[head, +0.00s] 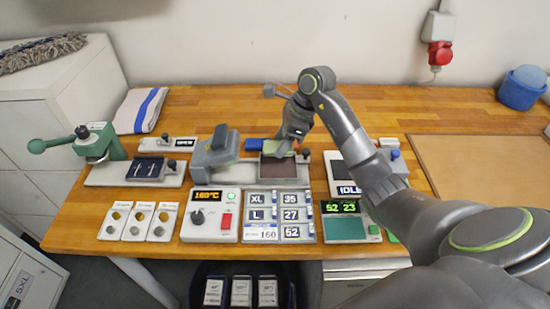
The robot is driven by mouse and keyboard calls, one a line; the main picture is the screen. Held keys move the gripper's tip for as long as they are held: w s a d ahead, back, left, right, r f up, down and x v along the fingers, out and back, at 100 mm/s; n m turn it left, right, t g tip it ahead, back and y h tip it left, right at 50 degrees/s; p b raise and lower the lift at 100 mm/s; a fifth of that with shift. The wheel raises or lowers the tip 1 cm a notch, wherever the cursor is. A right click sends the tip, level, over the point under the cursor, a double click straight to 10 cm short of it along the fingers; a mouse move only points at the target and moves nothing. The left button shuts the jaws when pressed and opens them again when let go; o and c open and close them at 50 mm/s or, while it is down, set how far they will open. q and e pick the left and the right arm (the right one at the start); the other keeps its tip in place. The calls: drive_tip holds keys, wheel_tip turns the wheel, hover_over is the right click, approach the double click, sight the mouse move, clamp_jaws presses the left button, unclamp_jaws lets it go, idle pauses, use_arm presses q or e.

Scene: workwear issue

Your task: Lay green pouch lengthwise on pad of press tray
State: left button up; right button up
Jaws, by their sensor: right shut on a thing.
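My right gripper (287,150) reaches down from the right over the press tray (296,183). It is shut on the green pouch (272,148), which shows as a small light green shape at the fingers. The pouch is over the far part of the tray's dark brown pad (282,171). The gripper and wrist hide part of the pouch, and I cannot tell whether it touches the pad. My left gripper is not in view.
The grey press head (216,150) stands left of the pad. A blue item (254,144) lies behind the tray. A display unit reading IDLE (347,189) is at the right, and a green hand press (95,143) at the left. Size labels (278,215) lie in front.

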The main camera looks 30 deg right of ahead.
sight(276, 166)
wheel_tip(276, 166, down, 2)
wheel_tip(276, 166, down, 3)
drive_tip(key=shift+f+p, duration=0.1)
drive_tip(key=shift+p, duration=0.7)
drive_tip(key=shift+f, duration=0.45)
drive_tip(key=shift+f, duration=0.1)
drive_tip(key=o, duration=1)
drive_tip(key=shift+o, duration=0.2)
